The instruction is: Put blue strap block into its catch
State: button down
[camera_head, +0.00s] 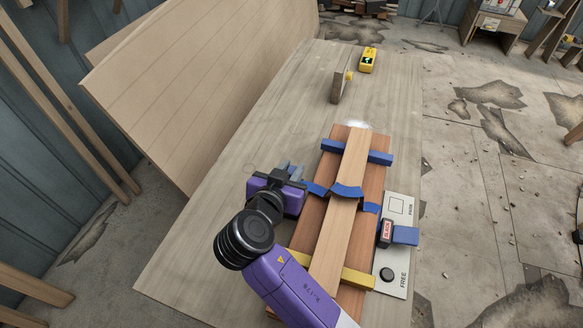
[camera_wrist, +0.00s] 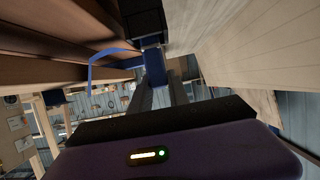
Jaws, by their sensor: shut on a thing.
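My gripper (camera_head: 291,170) is beside the left edge of the plank stack, low over the table. In the wrist view its dark fingers (camera_wrist: 157,90) are shut on a small blue strap block (camera_wrist: 155,68). A thin blue strap (camera_wrist: 105,62) loops away from near the block. In the head view, the middle blue strap (camera_head: 347,191) crosses the top plank (camera_head: 343,225), and its left end (camera_head: 315,188) reaches close to my gripper. I cannot clearly tell the catch; a dark housing (camera_wrist: 143,20) stands just beyond the held block in the wrist view.
A far blue strap (camera_head: 379,158) and a yellow strap (camera_head: 358,277) also cross the stack. On the right, a white plate (camera_head: 396,260) carries a red-labelled block (camera_head: 386,233) and a blue piece (camera_head: 406,235). A yellow device (camera_head: 368,60) stands at the far end. The table's left side is clear.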

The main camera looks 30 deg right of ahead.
jog(key=shift+f, duration=0.1)
jog(key=c, duration=1.7)
grip_release()
jog(key=shift+f, duration=0.1)
jog(key=o, duration=0.4)
jog(key=shift+o, duration=0.2)
jog(key=shift+r, duration=0.25)
jog(key=b+v, duration=0.1)
jog(key=v, duration=1.1)
jog(key=shift+b, duration=0.4)
